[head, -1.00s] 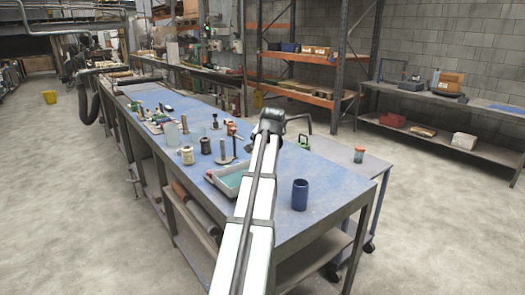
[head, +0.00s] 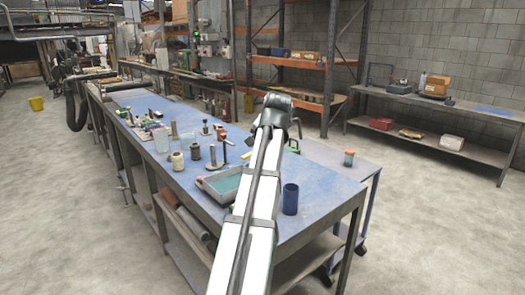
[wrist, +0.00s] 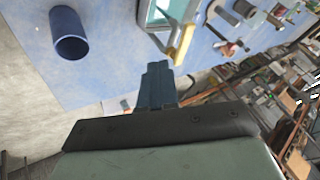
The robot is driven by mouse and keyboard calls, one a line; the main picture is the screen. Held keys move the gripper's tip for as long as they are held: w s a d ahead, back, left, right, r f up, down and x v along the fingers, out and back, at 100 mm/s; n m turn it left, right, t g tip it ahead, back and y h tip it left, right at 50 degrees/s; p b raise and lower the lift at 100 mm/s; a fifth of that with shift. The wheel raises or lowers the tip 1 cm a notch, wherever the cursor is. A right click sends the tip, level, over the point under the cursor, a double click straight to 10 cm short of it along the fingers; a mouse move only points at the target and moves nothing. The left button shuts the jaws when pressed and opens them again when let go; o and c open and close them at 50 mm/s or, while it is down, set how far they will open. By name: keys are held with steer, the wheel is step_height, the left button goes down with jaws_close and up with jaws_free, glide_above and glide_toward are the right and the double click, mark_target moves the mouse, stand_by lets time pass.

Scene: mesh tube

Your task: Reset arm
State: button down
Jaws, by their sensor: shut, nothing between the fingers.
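A dark blue tube (head: 290,199) stands upright near the right end of the blue-topped workbench (head: 322,205). In the wrist view the tube (wrist: 68,33) is at the upper left, its open end showing. My gripper (wrist: 158,70) is shut and empty in the wrist view, apart from the tube and to its right in the picture. In the head view my white arm reaches up over the bench, and its dark end hides the gripper's fingers.
A grey tray with a green inside (head: 222,185) lies on the bench left of my arm. Spools (head: 178,162), posts and small tools stand farther along. A lower side table holds a red-capped jar (head: 349,158). Bench space around the tube is clear.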

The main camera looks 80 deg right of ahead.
steer(key=shift+s+a+r, duration=0.1)
steer(key=shift+a+r, duration=0.15)
steer(key=shift+r, duration=0.05)
